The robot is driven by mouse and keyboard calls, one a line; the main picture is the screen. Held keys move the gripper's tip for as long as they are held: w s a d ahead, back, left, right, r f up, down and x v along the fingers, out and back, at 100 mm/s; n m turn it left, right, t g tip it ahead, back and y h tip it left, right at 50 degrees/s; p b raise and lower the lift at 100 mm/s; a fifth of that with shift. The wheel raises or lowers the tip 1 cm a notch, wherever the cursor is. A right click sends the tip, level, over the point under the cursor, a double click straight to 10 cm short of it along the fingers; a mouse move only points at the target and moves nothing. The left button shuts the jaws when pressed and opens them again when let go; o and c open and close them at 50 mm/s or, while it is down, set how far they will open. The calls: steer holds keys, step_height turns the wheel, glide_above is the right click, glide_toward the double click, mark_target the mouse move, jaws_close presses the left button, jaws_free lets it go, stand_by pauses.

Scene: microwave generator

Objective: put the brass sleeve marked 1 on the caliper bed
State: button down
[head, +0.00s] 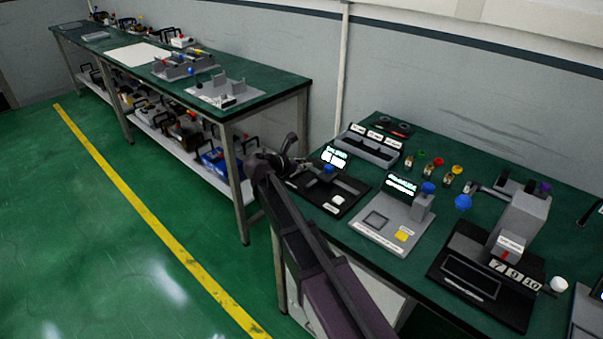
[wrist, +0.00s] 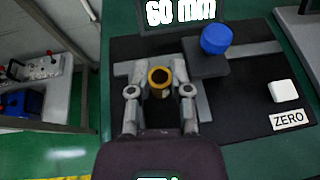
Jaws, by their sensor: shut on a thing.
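My gripper (wrist: 160,90) is shut on a brass sleeve (wrist: 160,76), seen from above as a yellow ring with a dark bore. No number can be read on it. The sleeve is over the grey bed of the caliper (wrist: 122,69), left of the block with the blue knob (wrist: 216,39). I cannot tell whether the sleeve touches the bed. In the head view my gripper (head: 297,164) is at the left of the black caliper base (head: 318,191), and the sleeve is not clearly visible.
A white ZERO button (wrist: 284,90) is on the base's right. Several small sleeves with coloured tops (head: 437,163) stand behind, near a grey rack (head: 367,148). A grey scale-like device (head: 377,238) and a press (head: 518,225) stand to the right. Another bench (head: 262,95) is at left.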

steer(key=shift+s+f+b, duration=0.1)
steer(key=shift+f+b, duration=1.25)
steer(key=shift+f, duration=0.35)
steer(key=shift+f, duration=0.15)
steer(key=c, duration=0.6)
jaws_free()
steer(key=shift+o, duration=0.2)
steer(key=shift+s+a+r, duration=0.1)
steer(key=shift+s+r, duration=0.05)
steer(key=shift+r, duration=0.15)
steer(key=p+v, duration=0.4)
steer(key=v, duration=0.7)
steer(key=shift+s+a+r+p, duration=0.1)
steer(key=shift+s+a+p, duration=0.05)
steer(key=shift+a+p, duration=0.15)
